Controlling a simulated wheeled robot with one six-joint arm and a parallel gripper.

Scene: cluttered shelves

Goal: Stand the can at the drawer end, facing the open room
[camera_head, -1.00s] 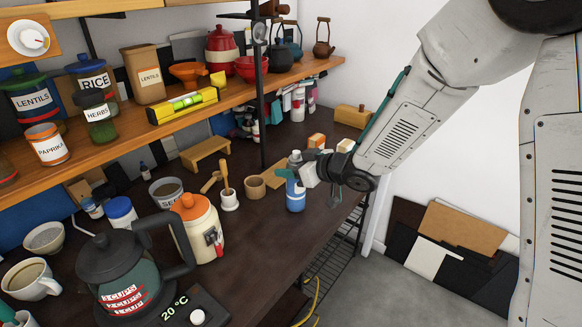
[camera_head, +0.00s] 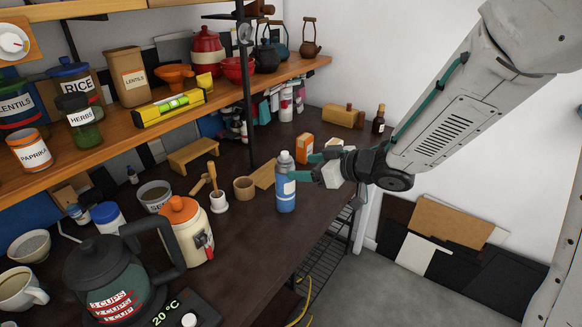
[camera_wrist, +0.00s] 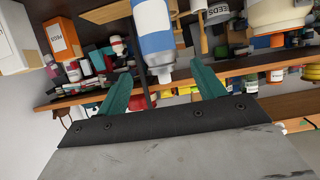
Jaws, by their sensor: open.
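The can (camera_head: 285,192) is a blue and white cylinder with a grey top. It stands upright on the dark counter (camera_head: 255,235), near its front edge. Part of its white label shows on the right side. My gripper (camera_head: 300,167) is to its right with teal fingers spread; one finger overlaps the can in the head view. In the wrist view the can (camera_wrist: 153,35) appears upside down beyond and between the open fingertips (camera_wrist: 158,70). Nothing is held. I cannot make out a drawer for certain.
A cream jar (camera_head: 187,235) and a kettle (camera_head: 110,270) stand to the left. A wooden box (camera_head: 343,117) and a brown bottle (camera_head: 378,120) are at the far end.

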